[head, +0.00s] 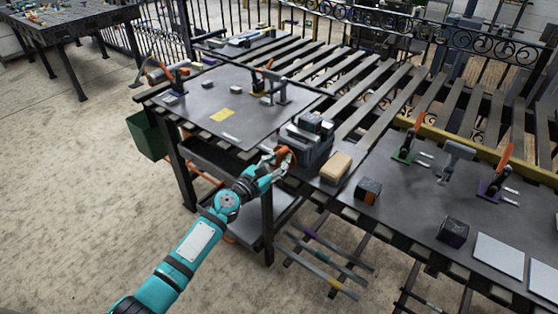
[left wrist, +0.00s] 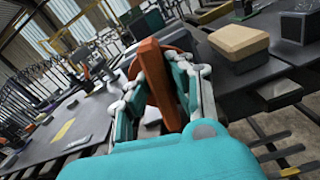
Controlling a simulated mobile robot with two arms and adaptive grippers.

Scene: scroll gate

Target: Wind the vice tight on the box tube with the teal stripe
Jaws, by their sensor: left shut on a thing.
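The dark grey vice (head: 312,146) stands at the front edge of the workbench, with dark block-like parts at its top. Its orange hand wheel (head: 287,154) faces the aisle; it also shows large and edge-on in the left wrist view (left wrist: 155,75). My left gripper (head: 274,164) is shut on the orange wheel, with a finger on each side of it in the left wrist view (left wrist: 163,90). I cannot make out a teal stripe or tell which part at the vice is the box tube. My right gripper is not in view.
A tan-topped block (head: 336,168) sits right of the vice; it shows in the left wrist view too (left wrist: 238,42). Dark blocks and orange-handled clamps (head: 410,142) stand on the right bench. Striped tubes (head: 325,268) lie on a low rack. The concrete floor at left is open.

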